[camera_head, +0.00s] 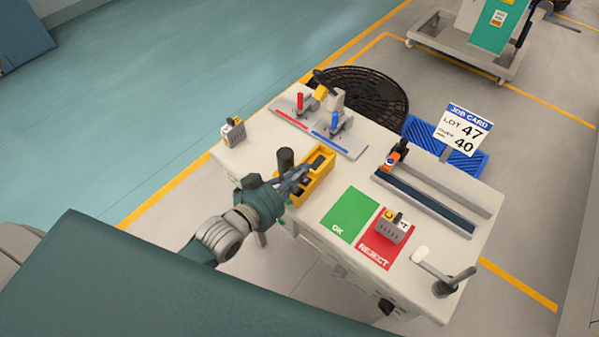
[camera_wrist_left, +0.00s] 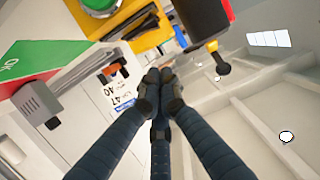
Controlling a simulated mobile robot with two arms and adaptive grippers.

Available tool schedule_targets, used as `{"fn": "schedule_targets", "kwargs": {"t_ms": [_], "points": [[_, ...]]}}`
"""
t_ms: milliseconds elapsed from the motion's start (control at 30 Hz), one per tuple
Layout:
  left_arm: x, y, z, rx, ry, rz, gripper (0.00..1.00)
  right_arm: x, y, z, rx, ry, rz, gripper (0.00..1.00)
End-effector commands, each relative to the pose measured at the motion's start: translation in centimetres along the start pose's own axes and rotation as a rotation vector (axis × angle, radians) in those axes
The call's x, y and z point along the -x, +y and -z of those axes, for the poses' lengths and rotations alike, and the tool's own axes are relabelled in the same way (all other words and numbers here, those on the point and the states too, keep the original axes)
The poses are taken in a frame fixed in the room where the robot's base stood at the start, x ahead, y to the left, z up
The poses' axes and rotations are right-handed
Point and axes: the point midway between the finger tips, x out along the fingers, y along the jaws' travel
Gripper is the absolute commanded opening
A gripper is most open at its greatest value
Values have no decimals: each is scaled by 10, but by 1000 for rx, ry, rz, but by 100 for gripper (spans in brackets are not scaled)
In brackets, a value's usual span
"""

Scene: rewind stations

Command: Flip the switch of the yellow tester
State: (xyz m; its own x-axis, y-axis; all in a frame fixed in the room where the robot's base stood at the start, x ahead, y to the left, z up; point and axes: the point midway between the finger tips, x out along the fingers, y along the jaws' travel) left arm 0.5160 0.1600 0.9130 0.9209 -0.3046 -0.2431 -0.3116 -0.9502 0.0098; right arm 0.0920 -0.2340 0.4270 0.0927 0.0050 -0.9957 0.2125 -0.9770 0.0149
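A yellow box-like unit (camera_head: 322,183) with dark parts in its top stands at the front of the white table; I take it as the yellow tester, but its switch cannot be made out. In the left wrist view, a yellow body (camera_wrist_left: 118,18) with dark slots and a round green part shows at the top. My left gripper (camera_head: 298,178) is at the unit's near-left side, partly covering it; contact cannot be told. In the left wrist view, the left gripper's fingertips (camera_wrist_left: 161,88) are together with nothing visible between them. My right gripper is out of view.
A dark cylinder (camera_head: 286,160) stands close beside the left gripper. Green OK (camera_head: 350,213) and red REJECT (camera_head: 372,251) mats lie to the right, with a small grey device (camera_head: 392,233) on the red one. Red and blue levers (camera_head: 334,119) stand at the back.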

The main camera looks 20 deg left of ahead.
Motion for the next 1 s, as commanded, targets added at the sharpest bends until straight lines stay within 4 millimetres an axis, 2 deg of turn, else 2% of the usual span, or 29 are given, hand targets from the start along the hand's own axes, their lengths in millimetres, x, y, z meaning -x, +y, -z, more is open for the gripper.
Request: {"fn": "schedule_targets", "kwargs": {"t_ms": [33,100,300,500,700,1000], "points": [[6,0,5,0,-4,0,0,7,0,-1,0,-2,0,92],[22,1,-2,0,-5,-2,0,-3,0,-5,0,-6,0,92],[63,2,-1,1,-3,-1,0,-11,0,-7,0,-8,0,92],[91,3,0,1,-2,0,0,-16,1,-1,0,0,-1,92],[100,3,2,0,0,-1,0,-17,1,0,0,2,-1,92],[100,3,3,0,0,0,0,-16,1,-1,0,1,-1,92]]}}
